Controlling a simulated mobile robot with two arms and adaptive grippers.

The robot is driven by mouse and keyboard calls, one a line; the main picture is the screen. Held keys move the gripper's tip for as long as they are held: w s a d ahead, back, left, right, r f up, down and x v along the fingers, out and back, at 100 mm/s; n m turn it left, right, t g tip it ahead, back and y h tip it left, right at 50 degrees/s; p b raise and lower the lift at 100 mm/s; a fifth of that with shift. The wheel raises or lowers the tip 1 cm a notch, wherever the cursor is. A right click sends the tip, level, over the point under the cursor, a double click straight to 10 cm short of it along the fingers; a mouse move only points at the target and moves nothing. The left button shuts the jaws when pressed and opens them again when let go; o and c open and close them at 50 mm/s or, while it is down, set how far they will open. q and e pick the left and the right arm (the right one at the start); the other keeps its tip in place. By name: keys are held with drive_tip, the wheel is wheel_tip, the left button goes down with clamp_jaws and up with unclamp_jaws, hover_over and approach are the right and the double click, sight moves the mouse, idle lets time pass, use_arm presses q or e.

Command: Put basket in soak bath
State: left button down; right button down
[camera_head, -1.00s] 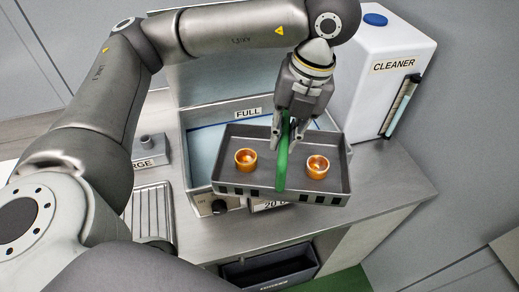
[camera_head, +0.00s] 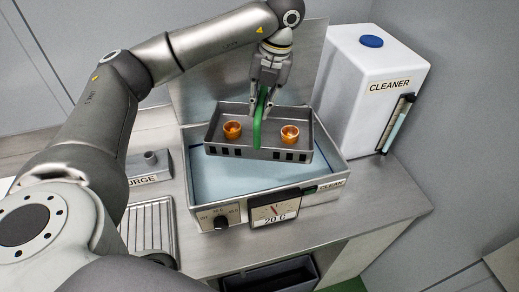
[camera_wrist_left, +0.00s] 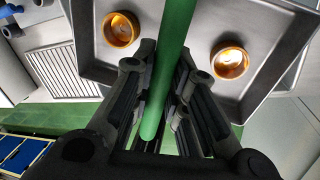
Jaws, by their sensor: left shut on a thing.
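The basket (camera_head: 222,151) is a grey tray with a green handle (camera_head: 258,128) across its middle and two orange-copper rings in it, one at left (camera_head: 232,130) and one at right (camera_head: 290,134). My left gripper (camera_head: 263,108) is shut on the green handle and holds the basket up, roughly level. The handle also runs between the fingers in the left wrist view (camera_wrist_left: 172,65). The soak bath (camera_head: 205,193) is an open metal tank with pale blue liquid, below the basket; the basket hides its back part. My right gripper is not in view.
A white CLEANER container (camera_head: 372,85) stands to the right of the bath. A gauge reading 20 C (camera_head: 275,211) and a dark knob (camera_head: 221,222) are on the bath's front. A box labelled PURGE in part (camera_head: 150,168) and a ribbed drain plate (camera_head: 148,225) are at left. The counter at right is clear.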

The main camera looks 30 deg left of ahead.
use_arm(q)
drive_tip(key=shift+w+a, duration=0.25)
drive_tip(key=shift+a, duration=0.05)
drive_tip(key=shift+f, duration=1.05)
wheel_tip(320, 180, down, 6)
drive_tip(key=shift+f+b, duration=0.1)
drive_tip(key=shift+b, duration=0.35)
wheel_tip(320, 180, down, 10)
drive_tip(key=p, duration=0.3)
drive_tip(key=c, duration=1.4)
unclamp_jaws()
drive_tip(key=shift+c, duration=0.2)
